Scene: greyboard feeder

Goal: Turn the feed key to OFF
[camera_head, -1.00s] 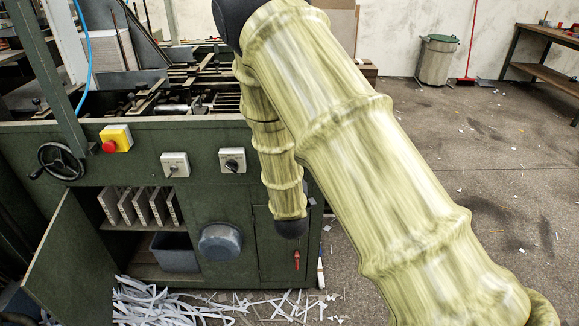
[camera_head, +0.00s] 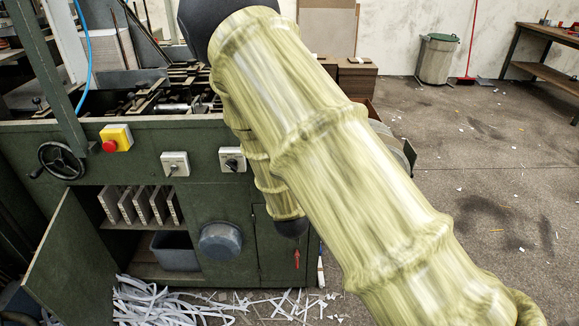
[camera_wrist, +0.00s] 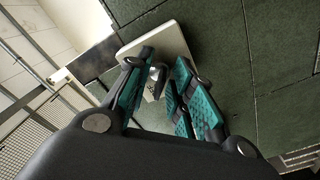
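In the wrist view a pale switch plate (camera_wrist: 168,38) is fixed to the dark green panel, with a small silvery key-like part (camera_wrist: 154,82) standing out from it. My gripper (camera_wrist: 165,60) is open, its two teal-padded fingers on either side of this part. I cannot tell whether either finger touches it. The key's setting and any label cannot be read. In the head view my arm hides the gripper and this plate. Two other pale switch plates show on the green machine's front: one with a small lever or key (camera_head: 175,165), one with a black knob (camera_head: 232,160).
The green machine carries a yellow box with a red button (camera_head: 110,146) and a handwheel (camera_head: 61,161). A cabinet door (camera_head: 68,255) stands open at lower left. Paper strips (camera_head: 155,303) litter the floor. The floor to the right is mostly clear, with a bin (camera_head: 438,59) farther back.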

